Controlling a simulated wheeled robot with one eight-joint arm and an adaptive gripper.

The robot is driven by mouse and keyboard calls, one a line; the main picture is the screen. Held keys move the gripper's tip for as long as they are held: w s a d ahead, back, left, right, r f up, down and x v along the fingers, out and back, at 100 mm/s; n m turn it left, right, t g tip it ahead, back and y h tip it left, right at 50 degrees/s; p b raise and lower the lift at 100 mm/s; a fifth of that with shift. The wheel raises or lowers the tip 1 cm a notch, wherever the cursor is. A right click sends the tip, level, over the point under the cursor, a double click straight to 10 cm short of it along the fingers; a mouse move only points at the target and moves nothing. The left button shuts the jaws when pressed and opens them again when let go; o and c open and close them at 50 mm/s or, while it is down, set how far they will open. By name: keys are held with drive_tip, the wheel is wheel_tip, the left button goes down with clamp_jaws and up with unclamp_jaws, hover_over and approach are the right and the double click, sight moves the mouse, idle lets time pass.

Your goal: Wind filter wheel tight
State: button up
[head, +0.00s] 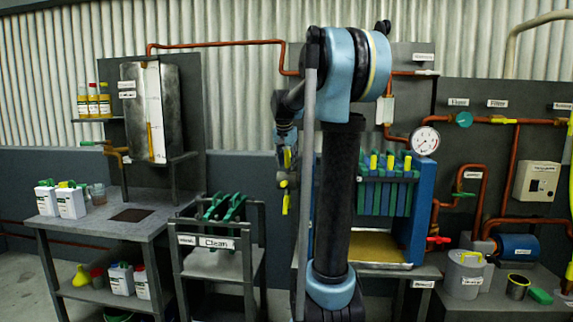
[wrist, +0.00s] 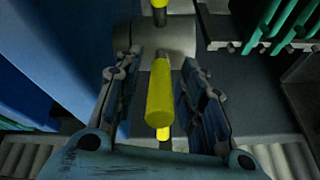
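The filter wheel shows in the wrist view as a grey round hub (wrist: 185,42) with yellow handles. One yellow handle (wrist: 160,95) points towards the camera, between the fingers of my gripper (wrist: 162,95). The fingers are open, with a visible gap on both sides of the handle. In the head view, yellow handle ends (head: 285,205) show just left of my arm, at the left side of the filter press. My arm hides part of the press. The press has a blue end frame (head: 417,222) and a row of green plates with yellow tops (head: 373,163).
A rack of green-handled plates labelled Clean (head: 217,243) stands left of my arm. A table with white jugs (head: 70,201) is farther left. Red-brown pipes, a pressure gauge (head: 425,141) and a blue pump (head: 515,246) are on the right.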

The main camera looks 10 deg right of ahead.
clamp_jaws()
drive_tip(key=shift+s+f, duration=0.1)
drive_tip(key=shift+s, duration=0.05)
